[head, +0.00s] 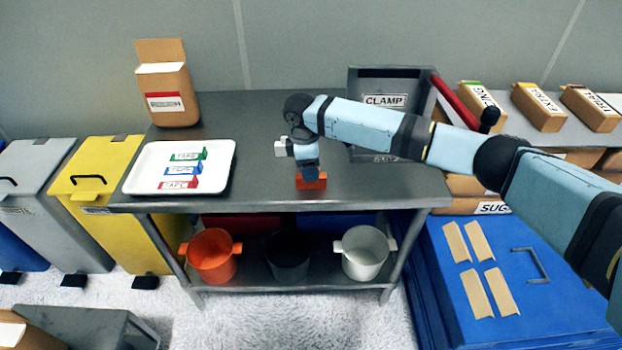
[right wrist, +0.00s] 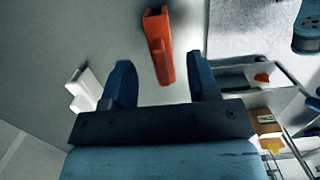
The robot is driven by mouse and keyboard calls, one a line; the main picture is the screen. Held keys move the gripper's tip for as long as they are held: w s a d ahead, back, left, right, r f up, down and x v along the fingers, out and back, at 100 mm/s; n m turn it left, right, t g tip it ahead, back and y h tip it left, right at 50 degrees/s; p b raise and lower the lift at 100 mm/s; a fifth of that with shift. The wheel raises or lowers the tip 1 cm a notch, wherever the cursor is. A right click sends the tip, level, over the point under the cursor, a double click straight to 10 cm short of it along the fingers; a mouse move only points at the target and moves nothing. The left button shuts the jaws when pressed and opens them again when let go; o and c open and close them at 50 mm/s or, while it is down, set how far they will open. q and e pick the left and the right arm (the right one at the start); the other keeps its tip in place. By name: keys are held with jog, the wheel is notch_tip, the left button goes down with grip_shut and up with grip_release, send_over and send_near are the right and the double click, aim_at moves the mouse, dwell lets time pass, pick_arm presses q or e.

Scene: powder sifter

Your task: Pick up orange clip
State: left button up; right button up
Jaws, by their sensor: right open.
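The orange clip (head: 312,182) lies on the grey metal table near its front edge, below my right gripper (head: 308,172) in the head view. In the right wrist view the orange clip (right wrist: 160,46) is ahead of my right gripper (right wrist: 163,80), between the lines of its two dark fingers. The gripper is open and empty. A white clip (head: 283,147) lies on the table to the left of the gripper and also shows in the right wrist view (right wrist: 83,90). My left gripper is in neither view.
A grey bin labelled CLAMP (head: 385,80) is at the back right. Buckets stand on the lower shelf.

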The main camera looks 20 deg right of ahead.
aim_at(321, 182)
jog(key=f, duration=0.3)
jog(key=shift+s+d, duration=0.15)
jog(key=shift+d, duration=0.05)
jog(key=c, duration=1)
